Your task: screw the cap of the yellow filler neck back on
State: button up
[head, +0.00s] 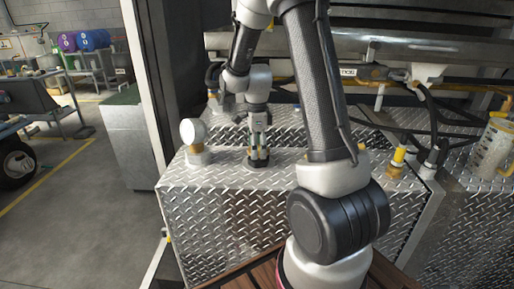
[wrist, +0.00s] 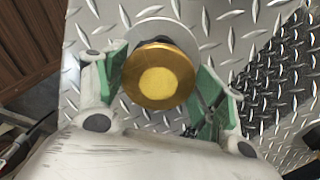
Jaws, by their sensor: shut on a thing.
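A round gold cap with a paler yellow centre (wrist: 160,80) sits between the green-padded fingers of my gripper (wrist: 163,72) in the wrist view. My gripper is shut on it. Behind the cap is a dark neck with a pale round flange (wrist: 150,27) on the tread plate; the cap overlaps it and hides most of it. I cannot tell whether the cap is seated on the neck or just above it. In the head view my gripper (head: 258,158) points down at the top of the tread-plate box, and its fingers hide the cap and neck.
On the tread-plate box (head: 225,215), a white round-faced fitting on a brass base (head: 196,155) stands left of my gripper. A yellow fitting with a white lower part (head: 397,160) stands to the right, near black hoses (head: 432,115). A metal reel bar (head: 390,47) runs behind.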

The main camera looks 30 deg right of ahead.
jog(key=m, duration=0.3)
jog(key=shift+w+d+m, duration=0.1)
jog(key=shift+m, duration=1)
jog(key=shift+m, duration=1.2)
jog(key=o, duration=1.1)
jog(key=shift+o, duration=0.9)
